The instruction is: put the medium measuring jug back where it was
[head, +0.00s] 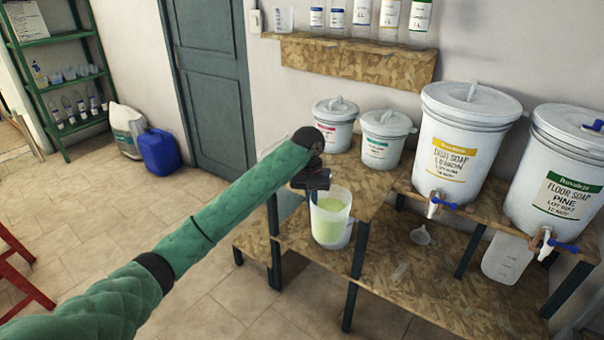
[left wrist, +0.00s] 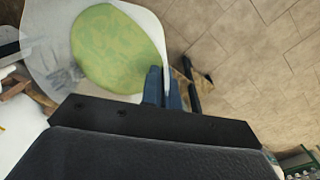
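The medium measuring jug (head: 331,217) is translucent and holds pale yellow-green liquid. It is upright, over the left part of the stand's lower board; I cannot tell whether its base touches the board. My left gripper (head: 315,192) reaches down to the jug's rim. In the left wrist view, the dark fingers of the left gripper (left wrist: 163,86) close on the wall of the jug (left wrist: 140,18), one on each side, with the green liquid seen from above. My right gripper is not in view.
The stand's upper board (head: 357,186) bears two small drums, a dish soap drum (head: 455,150) and a floor soap drum (head: 557,170), both large ones with taps. A funnel (head: 421,236) and a larger jug (head: 505,260) are below. A small jug (head: 284,19) sits on the wall shelf (head: 355,62).

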